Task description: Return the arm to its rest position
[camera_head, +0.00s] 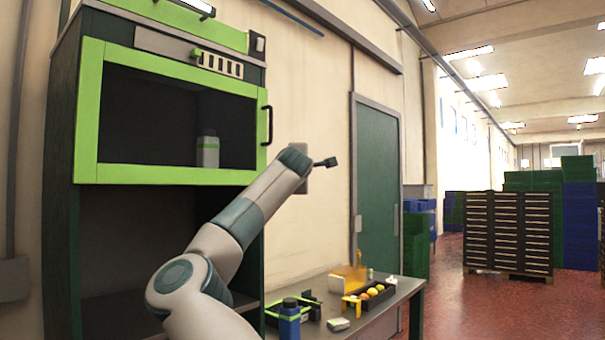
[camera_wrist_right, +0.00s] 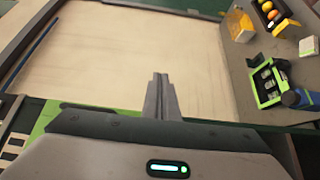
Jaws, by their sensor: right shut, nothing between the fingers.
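My right arm reaches up from the bottom of the head view, with its right gripper (camera_head: 329,162) raised in front of the beige wall beside the green cabinet. The gripper looks small and dark there. In the right wrist view the two fingers of the right gripper (camera_wrist_right: 160,82) lie together, shut and empty, with bare wall behind them. Nothing touches the fingertips. My left gripper is in neither view.
A cabinet with a green-framed window (camera_head: 90,110) stands at left. A dark green door (camera_head: 377,190) is behind. Space around the gripper looks clear.

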